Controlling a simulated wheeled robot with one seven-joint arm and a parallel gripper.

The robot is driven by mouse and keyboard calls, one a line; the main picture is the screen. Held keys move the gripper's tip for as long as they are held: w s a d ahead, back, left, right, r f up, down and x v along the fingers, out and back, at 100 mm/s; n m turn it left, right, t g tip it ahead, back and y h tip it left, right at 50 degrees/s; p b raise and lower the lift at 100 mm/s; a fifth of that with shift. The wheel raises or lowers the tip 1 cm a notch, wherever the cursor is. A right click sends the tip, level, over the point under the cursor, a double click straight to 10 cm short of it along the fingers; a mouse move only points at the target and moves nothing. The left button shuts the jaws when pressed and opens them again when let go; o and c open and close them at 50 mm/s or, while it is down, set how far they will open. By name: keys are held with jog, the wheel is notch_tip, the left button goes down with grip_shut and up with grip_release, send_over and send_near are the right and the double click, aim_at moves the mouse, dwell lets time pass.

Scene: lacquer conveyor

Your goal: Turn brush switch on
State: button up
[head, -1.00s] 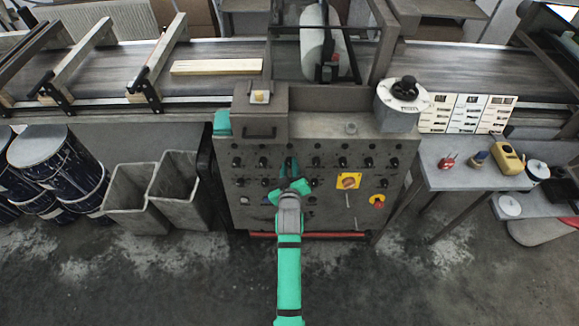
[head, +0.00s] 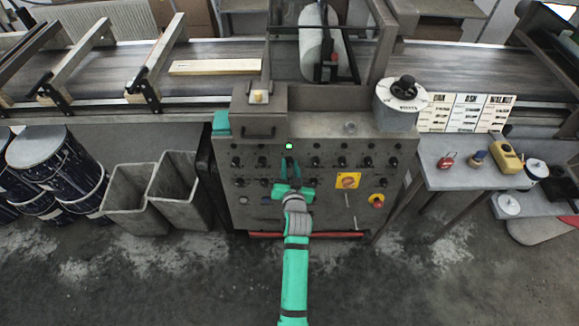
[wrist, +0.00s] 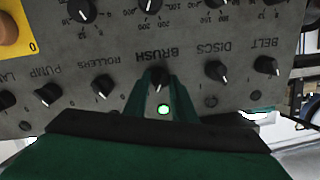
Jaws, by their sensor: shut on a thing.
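The grey control panel (head: 325,190) stands in front of the conveyor with rows of black knobs. My gripper (head: 290,168) reaches up to the panel's upper knob row. In the wrist view, where the lettering is upside down, the green fingers of my gripper (wrist: 160,80) are shut on the black knob (wrist: 159,76) under the label BRUSH (wrist: 169,54). The fingers hide the knob's sides. A green lamp (wrist: 164,109) glows by this knob. It also shows lit in the head view (head: 289,146).
Neighbouring knobs for ROLLERS (wrist: 103,85) and DISCS (wrist: 216,71) sit close on either side. A yellow-plated switch (head: 347,181) and a red-and-yellow button (head: 377,201) are lower right. Bins (head: 137,200) stand left, a side table (head: 470,177) right.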

jog(key=shift+a+f+m, duration=0.1)
jog(key=shift+f+m, duration=0.05)
jog(key=shift+m, duration=0.15)
jog(key=o, duration=1.1)
jog(key=shift+c, duration=0.2)
jog(key=shift+s, duration=0.15)
jog(key=v, duration=1)
jog(key=shift+s, duration=0.3)
jog(key=shift+s, duration=0.1)
jog(key=s+f+h, duration=0.1)
jog(key=s+f, duration=0.2)
jog(key=s, duration=1.7)
jog(key=s+r+n, duration=0.1)
jog(key=s+r, duration=0.3)
jog(key=s, duration=0.4)
jog(key=s+r+n, duration=0.1)
jog(key=s+r, duration=0.3)
jog(key=s, duration=0.5)
jog(key=shift+a+n, duration=0.35)
jog(key=shift+n, duration=0.05)
